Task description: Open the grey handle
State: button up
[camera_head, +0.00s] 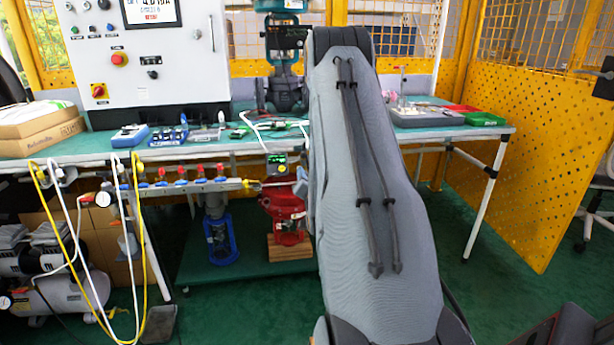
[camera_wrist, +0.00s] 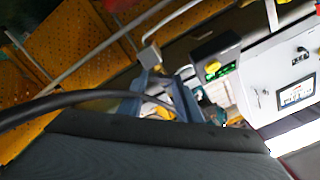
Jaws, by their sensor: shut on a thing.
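My gripper (camera_wrist: 165,82) shows in the wrist view, its blue-grey fingers close around a grey block on a pale bent rod, which looks like the grey handle (camera_wrist: 150,56). The block sits at the fingertips; the exact contact is partly hidden by a dark cable crossing in front. A dark positioner box with a green display (camera_head: 277,165) stands just left of my arm, above a red actuator (camera_head: 285,210). The box also shows beside the fingers in the wrist view (camera_wrist: 217,66).
A green-topped workbench (camera_head: 440,132) spans the scene, with a white control cabinet (camera_head: 150,70) on it. A manifold with red knobs (camera_head: 185,185) runs along its front edge. A yellow mesh fence (camera_head: 520,140) stands at right.

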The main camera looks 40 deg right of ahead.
jog(key=shift+f+m+p, duration=0.1)
jog(key=shift+m+p, duration=1.15)
jog(key=shift+m, duration=3.75)
jog(key=o, duration=1)
jog(key=shift+o, duration=0.2)
jog(key=v, duration=0.7)
jog(key=shift+s+a, duration=0.25)
jog(key=shift+s, duration=0.1)
